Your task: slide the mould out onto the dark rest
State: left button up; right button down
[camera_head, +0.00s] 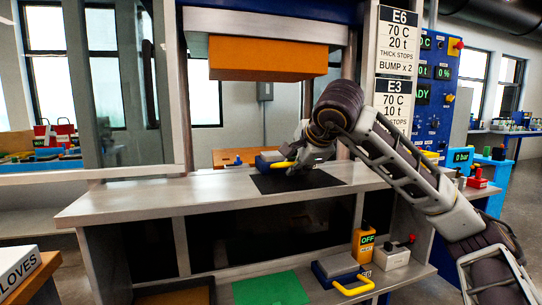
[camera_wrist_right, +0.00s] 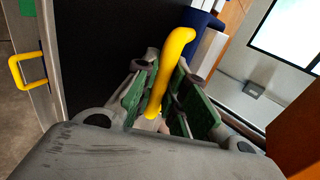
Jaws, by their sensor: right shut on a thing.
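The mould (camera_head: 266,161), a blue and grey block with a yellow handle, sits at the back edge of the dark rest, by the press opening. In the right wrist view its blue edge (camera_wrist_right: 205,22) shows at the top. My right gripper (camera_head: 292,165) is over the dark rest and shut on the yellow handle, which also shows between the green finger pads in the wrist view (camera_wrist_right: 172,75). The dark rest (camera_head: 270,185) is a flat black sheet on the grey bench. I cannot tell whether the mould overlaps it. My left gripper is not in view.
The orange upper platen (camera_head: 265,60) hangs above the opening; an orange lower block (camera_head: 232,156) lies behind the mould. Press posts stand either side. A second yellow-handled mould (camera_head: 338,270) and a green mat (camera_head: 270,288) lie on the lower shelf. The bench's left side is clear.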

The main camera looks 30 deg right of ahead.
jog(key=shift+s+a+f, duration=0.1)
jog(key=shift+s, duration=0.35)
jog(key=s+a, duration=0.2)
jog(key=s, duration=0.6)
jog(key=shift+b, duration=0.45)
dwell(0.8)
dwell(0.5)
jog(key=c, duration=1.4)
grip_release()
jog(key=shift+o, duration=0.2)
jog(key=shift+p, duration=0.3)
